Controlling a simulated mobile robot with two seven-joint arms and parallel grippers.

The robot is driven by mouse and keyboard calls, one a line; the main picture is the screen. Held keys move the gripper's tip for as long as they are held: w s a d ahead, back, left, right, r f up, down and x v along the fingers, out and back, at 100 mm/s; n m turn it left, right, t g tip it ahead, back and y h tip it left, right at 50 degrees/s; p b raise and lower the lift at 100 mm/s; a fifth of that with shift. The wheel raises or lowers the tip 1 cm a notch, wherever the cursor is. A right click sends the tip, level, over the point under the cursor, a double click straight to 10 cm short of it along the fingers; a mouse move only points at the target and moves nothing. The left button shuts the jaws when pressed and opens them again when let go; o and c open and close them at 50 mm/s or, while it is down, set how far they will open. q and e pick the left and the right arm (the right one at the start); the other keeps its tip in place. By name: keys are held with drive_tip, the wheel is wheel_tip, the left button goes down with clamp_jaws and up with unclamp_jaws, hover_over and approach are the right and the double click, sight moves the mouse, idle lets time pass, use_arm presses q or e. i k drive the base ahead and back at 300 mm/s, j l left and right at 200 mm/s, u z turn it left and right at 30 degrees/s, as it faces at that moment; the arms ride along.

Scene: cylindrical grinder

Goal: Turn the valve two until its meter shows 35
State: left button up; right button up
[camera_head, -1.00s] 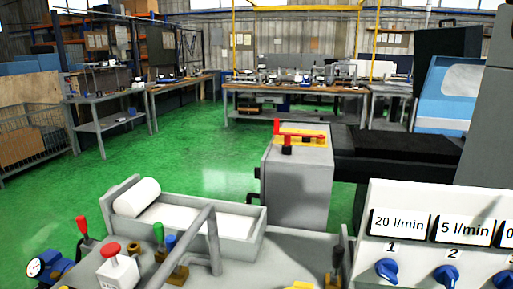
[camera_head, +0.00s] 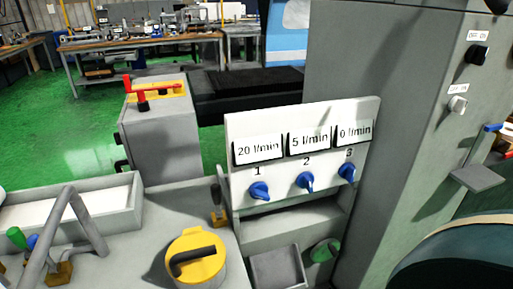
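A white panel (camera_head: 235,195) stands in the middle of the view with three meters and three blue valves. Valve two (camera_head: 305,182) is the middle blue knob, under the number 2. Its meter (camera_head: 309,142) reads 5 l/min. Valve one (camera_head: 259,190) sits to its left under a meter (camera_head: 258,149) reading 20 l/min. Valve three (camera_head: 347,172) sits to its right under a meter (camera_head: 354,133) reading 0 l/min. Neither of my grippers is in view, and nothing touches the valves.
A yellow round cap with a dark handle (camera_head: 197,262) is in front of the panel. A grey cabinet with a red lever (camera_head: 158,130) stands behind left. A tall grey housing with switches (camera_head: 430,110) rises on the right. Space directly before the panel's knobs looks clear.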

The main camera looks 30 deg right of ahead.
sight(306, 180)
drive_tip(key=z, duration=1.4)
